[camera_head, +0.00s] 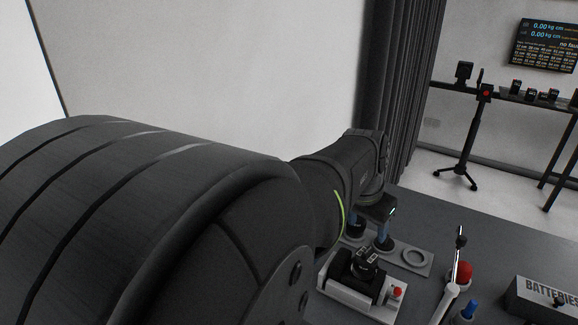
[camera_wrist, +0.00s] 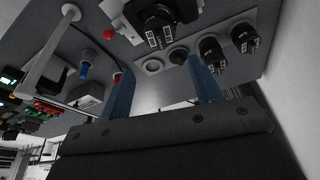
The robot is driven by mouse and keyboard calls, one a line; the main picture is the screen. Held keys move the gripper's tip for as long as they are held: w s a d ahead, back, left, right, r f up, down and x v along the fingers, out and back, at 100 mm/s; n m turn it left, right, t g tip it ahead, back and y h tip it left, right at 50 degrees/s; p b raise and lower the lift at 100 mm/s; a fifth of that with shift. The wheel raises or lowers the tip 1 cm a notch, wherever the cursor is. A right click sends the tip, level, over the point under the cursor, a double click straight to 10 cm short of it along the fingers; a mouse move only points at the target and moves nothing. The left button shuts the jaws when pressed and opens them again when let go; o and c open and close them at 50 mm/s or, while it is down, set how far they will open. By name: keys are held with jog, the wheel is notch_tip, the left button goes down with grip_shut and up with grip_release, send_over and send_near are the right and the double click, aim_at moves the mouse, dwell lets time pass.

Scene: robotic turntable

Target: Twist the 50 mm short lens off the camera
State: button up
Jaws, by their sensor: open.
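The black camera (camera_head: 358,264) sits on a white stand (camera_head: 352,297) on the grey table. In the wrist view the camera (camera_wrist: 150,12) is at the top, with a short dark lens (camera_wrist: 157,38) on it; its label is too small to read. My gripper (camera_head: 370,228) is open over the lens tray, behind the camera in the head view. In the wrist view its two blue fingers (camera_wrist: 163,88) are wide apart with nothing held between them. My arm hides part of the table and possibly part of the stand.
The pale lens tray (camera_head: 432,262) has ring seats, one plainly empty. Two black lenses (camera_wrist: 211,50) (camera_wrist: 244,38) stand there in the wrist view. A red button (camera_head: 464,270), a thin white post (camera_head: 452,285), a blue knob (camera_head: 470,308) and a BATTERIES box (camera_head: 535,296) stand to the right.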

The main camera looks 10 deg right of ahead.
aim_at(370, 247)
jog(key=x, duration=1.4)
jog(key=shift+d+f, duration=0.1)
jog(key=shift+f, duration=0.05)
jog(key=c, duration=0.8)
jog(key=shift+n, duration=0.9)
jog(key=shift+r, duration=0.2)
jog(key=shift+r, duration=1.95)
jog(key=shift+r, duration=0.15)
